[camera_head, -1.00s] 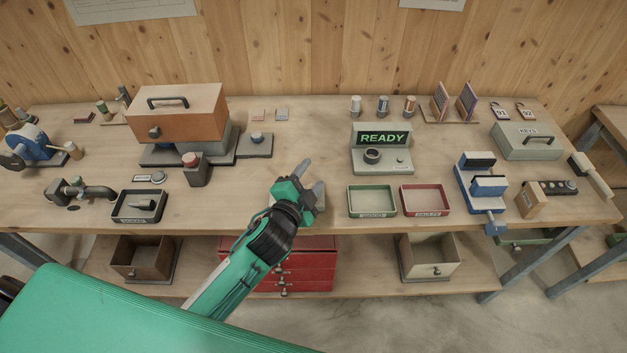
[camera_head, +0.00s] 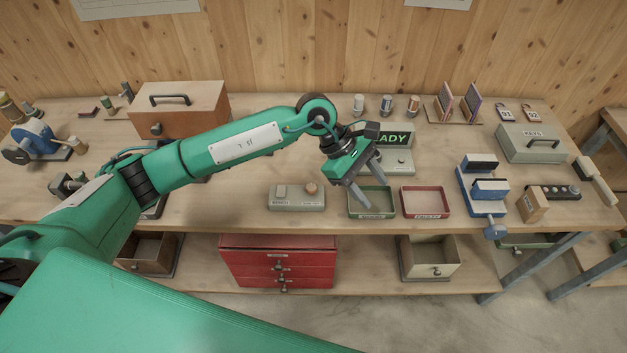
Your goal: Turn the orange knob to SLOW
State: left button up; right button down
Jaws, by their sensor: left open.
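A grey control box (camera_head: 292,202) stands near the front edge of the workbench, in the middle. A small round orange-brown knob (camera_head: 311,188) sits on its right part, and a pale block-like part sits on its left. The box's labels are too small to read, so I cannot tell the knob's setting. My left gripper (camera_head: 373,194) is open and empty, pointing down over the green tray (camera_head: 372,216), to the right of the knob and apart from it. My right gripper is out of view.
A display unit (camera_head: 401,161) behind my left gripper is partly hidden. A red tray (camera_head: 425,215) and a blue vise (camera_head: 482,205) are to the right. My left arm covers much of the left bench. Red drawers (camera_head: 278,265) are below.

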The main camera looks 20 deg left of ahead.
pick_arm(q)
jog(key=w+a+m+t+y, duration=0.1)
jog(key=w+a+m+y, duration=0.1)
jog(key=w+a+y, duration=0.45)
jog(key=y, duration=0.2)
send_over(312, 187)
jog(key=shift+t, duration=0.3)
notch_tip(312, 187, down, 13)
jog(key=p, duration=0.5)
jog(key=shift+p, duration=0.35)
jog(key=shift+c, duration=0.2)
jog(key=c, duration=0.9)
jog(key=shift+c, duration=0.2)
